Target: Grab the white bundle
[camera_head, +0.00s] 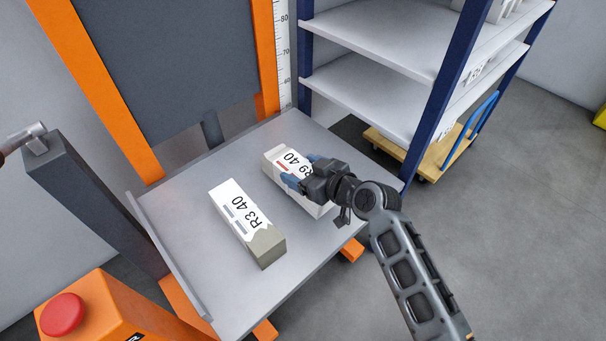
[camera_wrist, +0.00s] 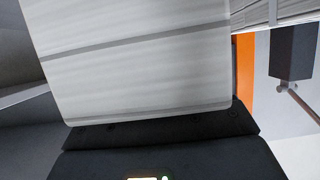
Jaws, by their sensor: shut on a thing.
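Two bundles lie on the grey platform (camera_head: 185,220) in the head view. One bundle (camera_head: 276,158), with a white label reading "R9 40", is at the back right. My gripper (camera_head: 291,180) is over it with blue fingertips and is shut on it; the gripper hides part of its label and middle. The other bundle (camera_head: 247,222), labelled "R3 40" and with a grey-olive end, lies to the left, apart from my gripper. In the wrist view the held bundle's white layered side (camera_wrist: 135,70) fills the upper middle, close to my gripper's dark body.
A shelf rack (camera_head: 375,85) with blue posts stands behind on the right, close to the platform. A yellow trolley (camera_head: 415,157) with a blue handle is beneath it. An orange post with a red button (camera_head: 62,314) is at the lower left. Open floor lies to the right.

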